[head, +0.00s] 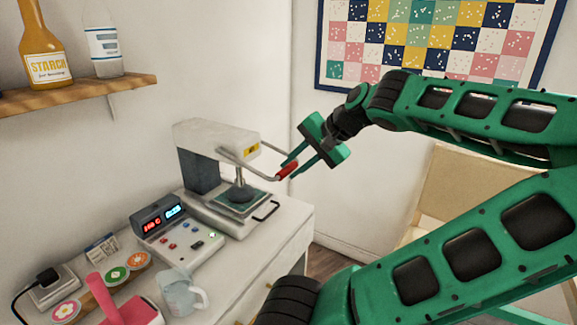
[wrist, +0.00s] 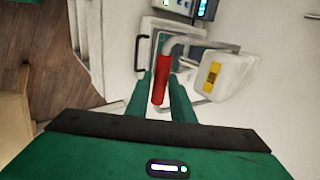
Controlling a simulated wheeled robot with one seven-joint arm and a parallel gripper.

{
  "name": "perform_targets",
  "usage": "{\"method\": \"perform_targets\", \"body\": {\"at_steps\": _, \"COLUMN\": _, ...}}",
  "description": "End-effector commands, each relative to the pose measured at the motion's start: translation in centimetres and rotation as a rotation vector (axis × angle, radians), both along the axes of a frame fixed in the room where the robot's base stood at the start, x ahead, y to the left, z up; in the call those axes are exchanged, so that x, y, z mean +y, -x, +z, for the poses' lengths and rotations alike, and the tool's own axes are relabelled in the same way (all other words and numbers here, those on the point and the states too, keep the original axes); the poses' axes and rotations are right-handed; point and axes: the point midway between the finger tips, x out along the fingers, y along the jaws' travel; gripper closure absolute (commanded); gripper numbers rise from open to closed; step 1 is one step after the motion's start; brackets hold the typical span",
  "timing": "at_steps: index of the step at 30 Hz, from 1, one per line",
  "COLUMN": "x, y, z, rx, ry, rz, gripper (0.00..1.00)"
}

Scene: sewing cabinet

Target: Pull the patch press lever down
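The patch press (head: 215,135) is a white and grey machine on the cabinet top. Its lever is a bent metal bar (head: 250,170) that reaches out to the right from the press head and ends in a red grip (head: 288,168). The lever stands raised, near the height of the head. My gripper (head: 290,168) is at this red grip. The exact contact is partly hidden. Below the head is a round pad over a green plate (head: 240,200).
A control box (head: 178,232) with lit displays stands in front of the press. A pink object (head: 125,308), a clear jug (head: 182,293) and round patches (head: 115,276) sit nearer. A shelf (head: 100,95) holds bottles. A beige chair (head: 450,190) is at right.

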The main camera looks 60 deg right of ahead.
Motion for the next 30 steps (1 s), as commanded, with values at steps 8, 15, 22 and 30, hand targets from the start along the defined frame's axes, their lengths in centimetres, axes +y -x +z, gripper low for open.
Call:
{"method": "perform_targets", "body": {"at_steps": 8, "x": 0.1, "y": 0.5, "z": -0.7, "rx": 0.017, "ry": -0.015, "rz": -0.010, "gripper": 0.63}}
{"method": "perform_targets", "body": {"at_steps": 15, "x": 0.0, "y": 0.4, "z": -0.6, "rx": 0.014, "ry": -0.012, "rz": -0.008, "gripper": 0.63}}
{"method": "perform_targets", "body": {"at_steps": 22, "x": -0.1, "y": 0.9, "z": 0.2, "rx": 0.011, "ry": -0.009, "rz": -0.011, "gripper": 0.63}}
{"method": "perform_targets", "body": {"at_steps": 30, "x": 0.0, "y": 3.9, "z": 3.8, "rx": 0.009, "ry": -0.007, "rz": -0.011, "gripper": 0.63}}
